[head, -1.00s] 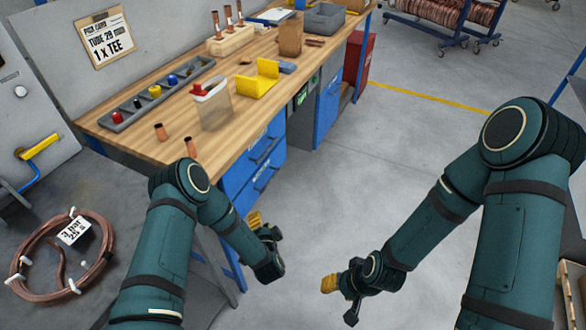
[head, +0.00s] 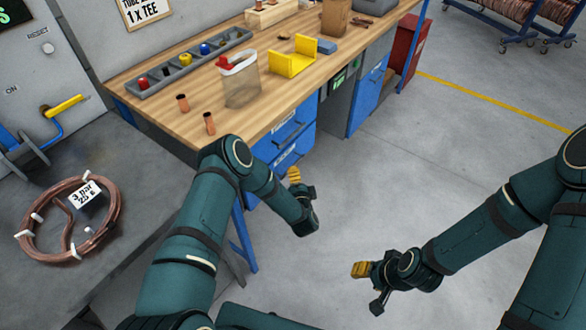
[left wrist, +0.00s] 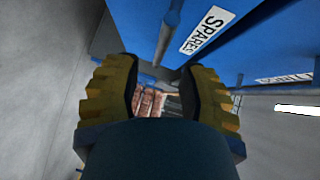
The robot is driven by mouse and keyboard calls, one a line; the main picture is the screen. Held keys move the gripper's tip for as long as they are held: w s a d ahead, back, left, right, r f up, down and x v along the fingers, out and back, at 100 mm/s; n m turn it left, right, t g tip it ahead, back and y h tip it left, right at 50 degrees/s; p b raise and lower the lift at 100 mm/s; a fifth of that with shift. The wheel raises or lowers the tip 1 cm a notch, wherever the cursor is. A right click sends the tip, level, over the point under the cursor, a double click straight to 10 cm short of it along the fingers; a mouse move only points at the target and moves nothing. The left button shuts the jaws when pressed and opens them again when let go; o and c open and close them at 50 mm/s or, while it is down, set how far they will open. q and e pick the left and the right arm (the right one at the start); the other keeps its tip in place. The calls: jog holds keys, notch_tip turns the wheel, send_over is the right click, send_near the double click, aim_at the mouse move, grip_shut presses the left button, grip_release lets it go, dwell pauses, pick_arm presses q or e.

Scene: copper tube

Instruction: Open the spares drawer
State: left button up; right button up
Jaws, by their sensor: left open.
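The blue drawer with the white SPARES label (left wrist: 207,30) fills the top of the left wrist view. Its bar handle (left wrist: 168,32) runs down toward the gap between my left fingertips. My left gripper (left wrist: 162,78) is open, with a yellow ridged finger on each side and nothing held. In the head view my left gripper (head: 294,176) is by the blue drawer fronts (head: 288,140) under the workbench, which look shut. I cannot tell whether it touches the handle. My right gripper (head: 362,269) hangs over open floor, apart from the bench; its jaw state is unclear.
The wooden bench top (head: 190,85) holds a clear container (head: 240,85), a yellow holder (head: 293,58), a grey parts tray (head: 185,65) and copper pieces (head: 209,123). A copper coil (head: 68,220) lies on the grey surface at left. The floor (head: 420,150) at right is clear.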

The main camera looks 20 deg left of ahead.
pick_arm(q)
jog(key=b+x, duration=0.1)
jog(key=x, duration=0.4)
jog(key=shift+w+a, duration=0.15)
jog(key=shift+w, duration=0.15)
jog(key=shift+o, duration=0.2)
grip_shut()
